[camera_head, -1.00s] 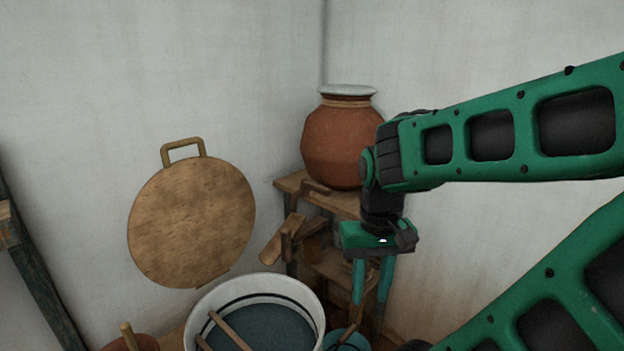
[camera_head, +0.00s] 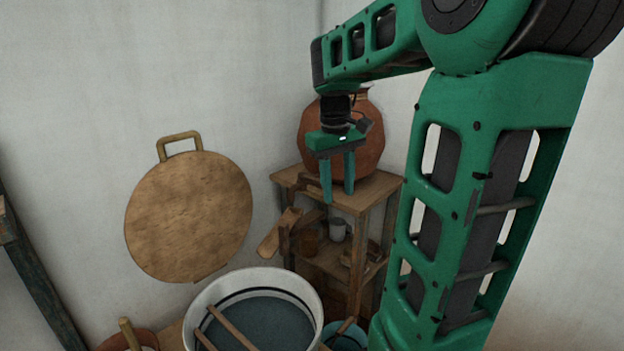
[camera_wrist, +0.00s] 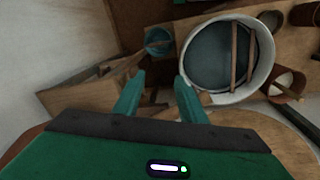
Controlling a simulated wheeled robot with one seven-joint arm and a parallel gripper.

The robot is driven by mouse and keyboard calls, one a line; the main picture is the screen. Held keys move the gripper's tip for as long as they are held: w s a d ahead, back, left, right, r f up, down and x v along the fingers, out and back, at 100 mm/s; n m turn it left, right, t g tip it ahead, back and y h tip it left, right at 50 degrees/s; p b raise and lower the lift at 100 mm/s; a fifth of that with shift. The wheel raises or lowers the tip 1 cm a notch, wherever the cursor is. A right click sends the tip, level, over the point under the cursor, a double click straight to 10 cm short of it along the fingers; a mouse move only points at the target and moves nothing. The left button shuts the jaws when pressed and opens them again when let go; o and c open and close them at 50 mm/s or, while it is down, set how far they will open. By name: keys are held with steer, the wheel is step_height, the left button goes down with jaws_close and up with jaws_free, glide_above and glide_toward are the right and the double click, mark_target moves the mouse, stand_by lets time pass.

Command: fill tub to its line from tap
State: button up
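The white tub (camera_head: 258,275) stands low at the bottom of the head view, cut by the frame edge. It holds dark blue-grey liquid, with a dark line on its inner wall above the surface. Two wooden sticks (camera_head: 232,326) lie across it. In the wrist view the tub (camera_wrist: 225,98) is right of the fingers. A round clay pot (camera_head: 370,162) sits on a wooden stand, partly behind my gripper (camera_head: 338,197). A small brown piece (camera_head: 312,182) at the pot's base may be the tap; I cannot tell. My gripper (camera_wrist: 158,82) points down, open and empty.
The wooden stand (camera_head: 352,200) has a lower shelf with a grey cup (camera_head: 338,230) and a brown vessel. A blue-green bucket (camera_head: 348,335) is beside the tub. A round wooden board (camera_head: 190,217) is against the left wall. Walls close in behind the stand.

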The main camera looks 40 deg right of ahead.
mark_target(316, 180)
steer(key=w+d+r+n, duration=0.2)
steer(key=w+d, duration=0.1)
steer(key=w, duration=0.6)
steer(key=w+d+r+n, duration=0.2)
steer(key=w+d+r, duration=0.15)
steer(key=w, duration=0.45)
steer(key=shift+h, duration=0.4)
steer(key=f, duration=0.3)
steer(key=d+f, duration=0.1)
steer(key=f, duration=0.3)
steer(key=d+f, duration=0.1)
steer(key=f, duration=0.3)
steer(key=shift+w+d+f, duration=0.2)
steer(key=shift+f, duration=0.05)
steer(key=shift+c, duration=0.7)
jaws_close()
